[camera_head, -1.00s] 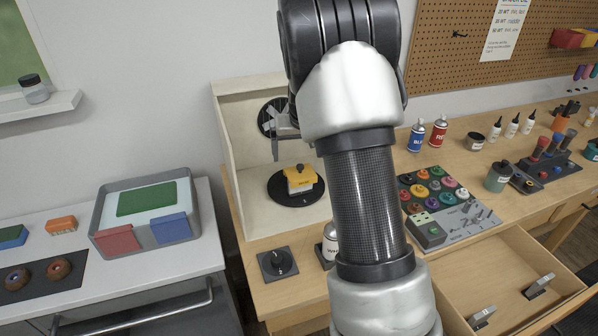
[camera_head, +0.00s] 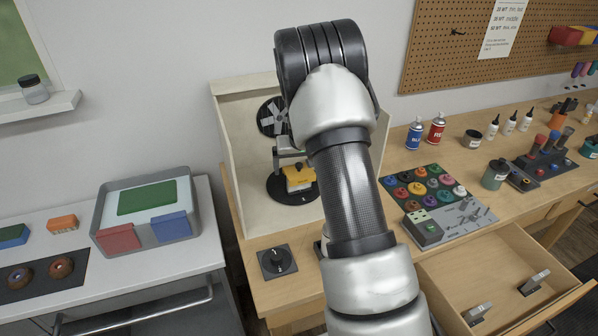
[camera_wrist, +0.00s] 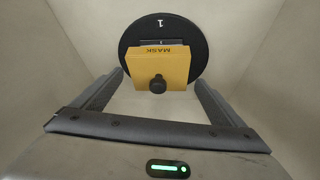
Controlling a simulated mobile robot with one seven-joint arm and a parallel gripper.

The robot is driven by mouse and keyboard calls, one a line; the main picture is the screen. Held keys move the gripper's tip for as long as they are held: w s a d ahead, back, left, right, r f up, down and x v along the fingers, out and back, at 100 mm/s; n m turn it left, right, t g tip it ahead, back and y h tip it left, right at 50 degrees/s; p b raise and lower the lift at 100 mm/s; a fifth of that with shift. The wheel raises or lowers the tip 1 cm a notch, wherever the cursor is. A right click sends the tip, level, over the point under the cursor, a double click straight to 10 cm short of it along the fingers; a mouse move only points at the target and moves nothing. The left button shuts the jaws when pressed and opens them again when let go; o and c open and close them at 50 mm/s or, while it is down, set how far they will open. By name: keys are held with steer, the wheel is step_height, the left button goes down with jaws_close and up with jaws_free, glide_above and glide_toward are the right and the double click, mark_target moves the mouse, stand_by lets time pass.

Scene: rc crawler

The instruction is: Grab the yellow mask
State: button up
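The yellow mask (camera_wrist: 159,66) is a block lettered MASK with a dark round knob (camera_wrist: 158,84) on the side facing the wrist camera. It rests on a black round turntable (camera_wrist: 202,38) marked 1, inside a pale open booth. In the head view the mask (camera_head: 299,178) sits on the turntable (camera_head: 281,193) low in the booth. My gripper (camera_wrist: 157,80) is open, its two fingers apart on either side of the mask's front in the wrist view. No contact with the mask or knob shows. My arm covers part of the booth in the head view.
The booth walls (camera_head: 235,150) stand close around the turntable. A fan (camera_head: 273,117) is on its back wall. A dial box (camera_head: 277,261) sits on the bench in front. A paint board (camera_head: 440,205), spray cans and an open drawer (camera_head: 500,280) are to the right.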

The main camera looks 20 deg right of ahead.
steer(key=c, duration=1)
